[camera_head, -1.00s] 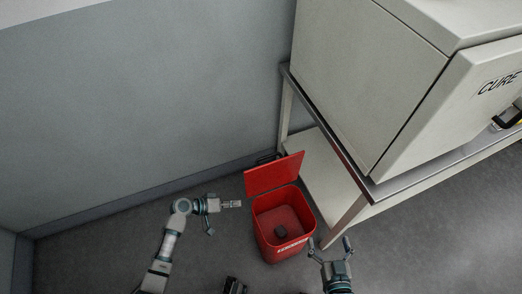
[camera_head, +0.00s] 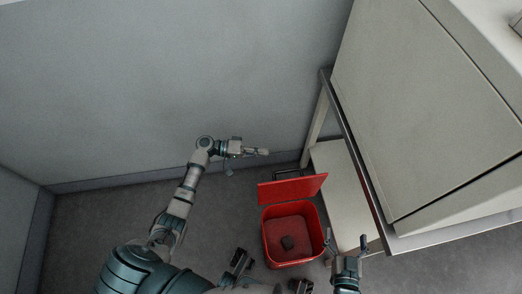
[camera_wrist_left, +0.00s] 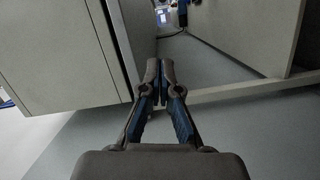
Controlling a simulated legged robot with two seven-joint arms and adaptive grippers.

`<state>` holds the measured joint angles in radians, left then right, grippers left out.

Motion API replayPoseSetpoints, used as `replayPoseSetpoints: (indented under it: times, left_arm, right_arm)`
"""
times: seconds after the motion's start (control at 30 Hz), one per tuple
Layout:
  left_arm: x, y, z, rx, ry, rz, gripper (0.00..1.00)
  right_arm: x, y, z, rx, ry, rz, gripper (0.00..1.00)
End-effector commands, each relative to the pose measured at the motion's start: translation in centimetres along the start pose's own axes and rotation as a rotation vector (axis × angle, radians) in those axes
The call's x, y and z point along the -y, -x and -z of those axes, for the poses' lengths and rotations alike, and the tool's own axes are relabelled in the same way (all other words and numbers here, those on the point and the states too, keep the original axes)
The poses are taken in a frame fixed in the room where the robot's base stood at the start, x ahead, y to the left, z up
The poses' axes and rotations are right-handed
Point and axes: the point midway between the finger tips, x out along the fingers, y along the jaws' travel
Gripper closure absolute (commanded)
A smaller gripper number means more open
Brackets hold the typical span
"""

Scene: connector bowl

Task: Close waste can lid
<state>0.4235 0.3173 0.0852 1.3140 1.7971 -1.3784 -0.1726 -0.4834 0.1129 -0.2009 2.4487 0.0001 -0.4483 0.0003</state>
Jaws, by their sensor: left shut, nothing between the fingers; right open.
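The red waste can (camera_head: 268,240) stands on the floor, its lid (camera_head: 292,190) raised at the back on the wall side. A small dark block lies inside on the bottom. My left gripper (camera_head: 264,151) is shut and empty, held beyond the lid's upper left edge and apart from it in the picture. It also shows in the left wrist view (camera_wrist_left: 161,75) with its fingers together; the can is not visible there. My right gripper (camera_head: 345,245) is open and empty, just right of the can.
A metal table (camera_head: 352,135) with a lower shelf (camera_head: 340,170) stands right of the can and bears a large pale cabinet (camera_head: 420,100). A grey wall (camera_head: 180,90) runs behind. Dark floor (camera_head: 90,220) is clear to the left.

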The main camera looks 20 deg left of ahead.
Motion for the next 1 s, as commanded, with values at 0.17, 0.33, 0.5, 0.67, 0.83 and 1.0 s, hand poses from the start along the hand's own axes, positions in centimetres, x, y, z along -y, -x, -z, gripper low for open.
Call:
replayPoseSetpoints:
  times: [0.17,0.33,0.5,0.67,0.83,1.0]
  left_arm:
    - [0.1,-4.1,0.0,0.001,0.002,-0.002,1.00]
    - [0.1,-6.6,-0.9,0.001,0.004,0.001,1.00]
    - [0.0,-7.0,-3.0,0.000,0.002,0.001,1.00]
    - [0.1,-7.3,-3.8,-0.001,0.002,0.001,1.00]
    - [0.1,-7.3,-3.9,-0.001,0.002,0.001,1.00]
    - [0.1,-7.3,-3.9,-0.001,0.001,0.001,1.00]
  right_arm:
    - [0.1,-0.2,0.4,-0.035,-0.001,0.002,0.00]
    - [0.2,-0.4,0.9,-0.052,-0.002,0.003,0.00]
    - [0.1,-0.1,0.1,-0.003,0.001,0.000,0.00]
    - [0.0,0.0,-0.2,0.013,0.001,-0.001,0.00]
    - [-0.1,-0.2,-0.3,0.018,0.000,-0.001,0.00]
    - [-0.1,-0.2,-0.3,0.018,0.000,-0.002,0.00]
